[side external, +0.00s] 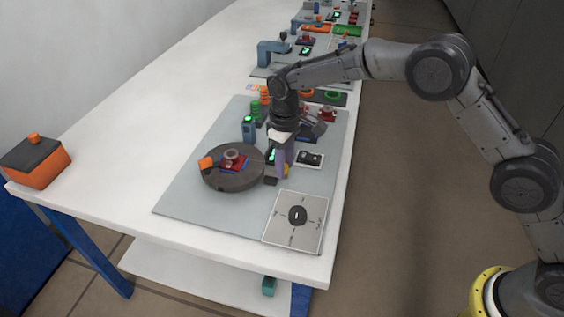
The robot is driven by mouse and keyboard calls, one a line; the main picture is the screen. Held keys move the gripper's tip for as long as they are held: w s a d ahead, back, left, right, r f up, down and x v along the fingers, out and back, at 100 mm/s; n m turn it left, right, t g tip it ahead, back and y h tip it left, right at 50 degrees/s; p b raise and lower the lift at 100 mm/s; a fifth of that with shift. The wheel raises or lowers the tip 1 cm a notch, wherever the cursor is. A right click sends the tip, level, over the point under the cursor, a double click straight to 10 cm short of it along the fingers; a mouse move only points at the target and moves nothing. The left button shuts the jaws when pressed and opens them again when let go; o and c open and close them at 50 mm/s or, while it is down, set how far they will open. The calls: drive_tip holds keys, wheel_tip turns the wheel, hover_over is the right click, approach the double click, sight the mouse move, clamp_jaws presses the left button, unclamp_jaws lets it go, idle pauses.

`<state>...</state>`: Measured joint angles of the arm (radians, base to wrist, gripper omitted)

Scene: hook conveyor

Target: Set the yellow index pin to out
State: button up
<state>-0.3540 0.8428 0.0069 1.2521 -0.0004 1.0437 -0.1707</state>
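A small patch of yellow, likely the yellow index pin (287,171), shows at the right side of the dark round turntable (222,181). It is mostly hidden by my gripper, and I cannot tell whether it is in or out. My gripper (282,174) points down beside the turntable's right edge, right at the pin. The fingers overlap the pin in this view. I cannot tell whether they touch it or how far apart they are. The turntable carries an orange block (206,163) and a red part on a blue base (233,160).
A white panel with a black knob (297,214) lies at the front right of the grey mat (190,207). A dark post with a green display (248,128) stands behind the turntable. A small white-framed switch (310,159) is to the right.

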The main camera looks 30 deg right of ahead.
drive_tip(key=o, duration=0.4)
wheel_tip(320, 180, up, 14)
drive_tip(key=shift+f, duration=0.1)
idle(0.4)
idle(0.3)
